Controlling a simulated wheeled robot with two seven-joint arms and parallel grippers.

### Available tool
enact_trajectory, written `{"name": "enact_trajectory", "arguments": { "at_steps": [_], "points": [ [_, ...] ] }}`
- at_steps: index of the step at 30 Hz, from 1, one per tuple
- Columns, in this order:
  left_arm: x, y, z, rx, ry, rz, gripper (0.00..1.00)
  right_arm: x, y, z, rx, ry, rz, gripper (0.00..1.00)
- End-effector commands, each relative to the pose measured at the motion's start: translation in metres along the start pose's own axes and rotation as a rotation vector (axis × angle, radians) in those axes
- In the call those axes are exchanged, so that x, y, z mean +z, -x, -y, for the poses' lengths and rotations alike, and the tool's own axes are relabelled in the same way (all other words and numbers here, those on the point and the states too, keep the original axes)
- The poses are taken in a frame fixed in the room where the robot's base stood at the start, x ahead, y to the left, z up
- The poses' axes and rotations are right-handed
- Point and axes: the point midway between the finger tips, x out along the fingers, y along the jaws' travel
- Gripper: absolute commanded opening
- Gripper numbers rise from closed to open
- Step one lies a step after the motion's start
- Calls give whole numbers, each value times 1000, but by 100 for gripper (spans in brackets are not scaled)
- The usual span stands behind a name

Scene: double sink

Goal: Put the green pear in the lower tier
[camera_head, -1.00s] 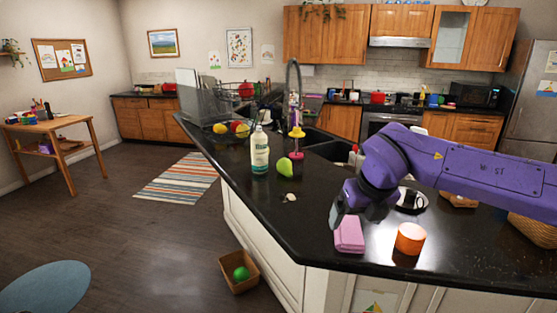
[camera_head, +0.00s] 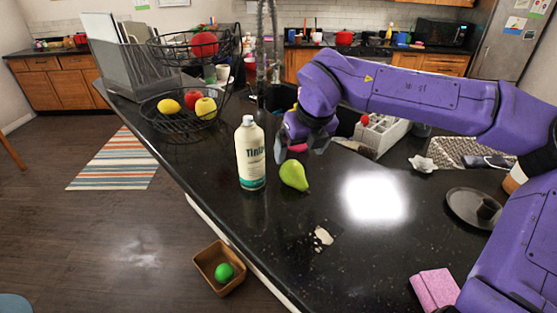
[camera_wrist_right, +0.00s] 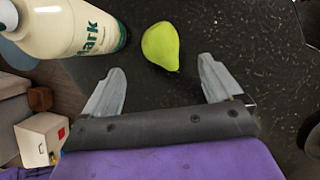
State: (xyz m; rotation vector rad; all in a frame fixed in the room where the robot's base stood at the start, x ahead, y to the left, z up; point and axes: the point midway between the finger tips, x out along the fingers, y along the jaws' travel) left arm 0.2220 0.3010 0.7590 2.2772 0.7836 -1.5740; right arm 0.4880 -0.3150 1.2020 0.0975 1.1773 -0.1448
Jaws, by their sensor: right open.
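The green pear (camera_head: 294,175) lies on the dark counter, just right of a white bottle. It also shows in the right wrist view (camera_wrist_right: 161,46), beyond and between the fingertips. My right gripper (camera_head: 301,150) hangs just behind the pear in the head view. In the wrist view its two fingers (camera_wrist_right: 160,82) are spread, with nothing between them. A black two-tier wire basket stands at the back left. Its lower tier (camera_head: 178,128) holds a yellow lemon (camera_head: 168,106), a red apple (camera_head: 193,99) and a yellow fruit (camera_head: 206,108). Its upper tier (camera_head: 165,52) holds a red fruit (camera_head: 204,44). My left gripper is not in view.
The white bottle (camera_head: 250,155) stands close beside the pear, also in the wrist view (camera_wrist_right: 72,27). A grey file holder (camera_head: 130,70) is behind the basket. A pink cloth (camera_head: 436,289) and black dish (camera_head: 468,207) lie at right. The counter between bottle and basket is clear.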

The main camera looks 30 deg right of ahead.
Motion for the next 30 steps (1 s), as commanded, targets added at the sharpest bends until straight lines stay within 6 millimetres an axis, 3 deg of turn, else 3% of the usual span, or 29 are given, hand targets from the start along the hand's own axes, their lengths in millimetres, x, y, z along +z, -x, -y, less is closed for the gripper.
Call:
{"name": "enact_trajectory", "arguments": {
  "at_steps": [18,26,27,30],
  "points": [
    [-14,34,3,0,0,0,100,1,-97,0,-3,1,-6,92],
    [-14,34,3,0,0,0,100,1,-106,-1,-1,0,-2,92],
    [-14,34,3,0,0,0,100,1,-106,-1,-1,0,-2,86],
    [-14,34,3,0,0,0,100,1,-106,-1,-1,0,-2,53]
  ]
}}
